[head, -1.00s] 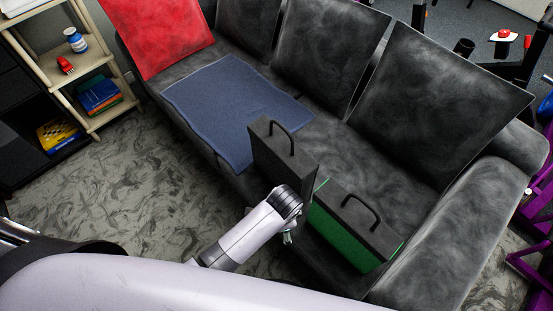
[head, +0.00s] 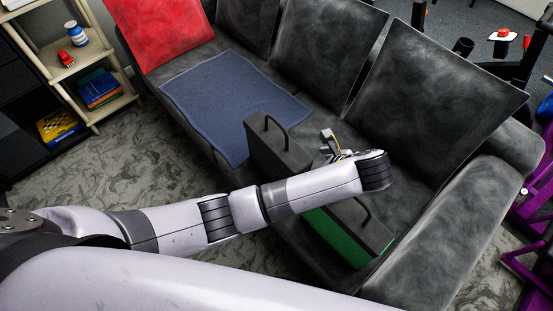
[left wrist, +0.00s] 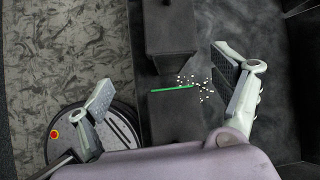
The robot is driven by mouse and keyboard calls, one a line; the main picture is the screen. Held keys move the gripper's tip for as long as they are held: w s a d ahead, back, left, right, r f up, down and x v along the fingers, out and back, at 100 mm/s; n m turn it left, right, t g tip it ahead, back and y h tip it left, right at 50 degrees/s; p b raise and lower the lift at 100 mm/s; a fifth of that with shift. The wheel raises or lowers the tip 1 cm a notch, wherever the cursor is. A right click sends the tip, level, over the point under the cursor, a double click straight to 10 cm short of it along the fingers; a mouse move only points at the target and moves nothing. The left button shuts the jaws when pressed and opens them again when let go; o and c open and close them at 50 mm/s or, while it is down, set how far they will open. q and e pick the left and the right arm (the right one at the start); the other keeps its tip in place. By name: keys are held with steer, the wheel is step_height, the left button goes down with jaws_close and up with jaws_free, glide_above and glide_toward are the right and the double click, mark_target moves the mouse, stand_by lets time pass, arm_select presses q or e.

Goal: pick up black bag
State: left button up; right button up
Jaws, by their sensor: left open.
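The black bag (head: 275,145) stands upright on the sofa seat, its handle on top, with my left forearm covering its lower right part. A second bag, black on top with green sides (head: 340,237), stands to its right, partly behind my arm. My left gripper (head: 335,145) is above the seat to the right of the black bag, apart from it. In the left wrist view my left gripper (left wrist: 165,82) is wide open and empty; the black bag (left wrist: 170,30) shows at the top and the green-edged bag (left wrist: 175,120) below. My right gripper is out of view.
The grey sofa (head: 440,235) has large back cushions and a red cushion (head: 160,35). A blue blanket (head: 225,100) lies on the seat left of the bags. A shelf (head: 95,60) with books stands at the left. Patterned carpet is free before the sofa.

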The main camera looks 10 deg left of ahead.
mark_target(289, 151)
arm_select(q)
steer(key=shift+m+t+y, duration=0.4)
steer(key=shift+m+y, duration=0.3)
steer(key=shift+m, duration=0.1)
steer(key=w+a+f+b, duration=0.1)
steer(key=w+a+f, duration=0.1)
steer(key=w+a+f+b, duration=0.1)
steer(key=w+a, duration=0.1)
steer(key=w, duration=0.1)
steer(key=w+a+f+b, duration=0.1)
steer(key=w+a+f, duration=0.1)
steer(key=a, duration=0.1)
steer(key=shift+w+f, duration=0.15)
steer(key=shift+f, duration=0.2)
steer(key=shift+x, duration=3.15)
steer(key=shift+w+a+r, duration=0.1)
steer(key=shift+r, duration=0.1)
steer(key=c, duration=2)
steer(key=shift+o, duration=0.2)
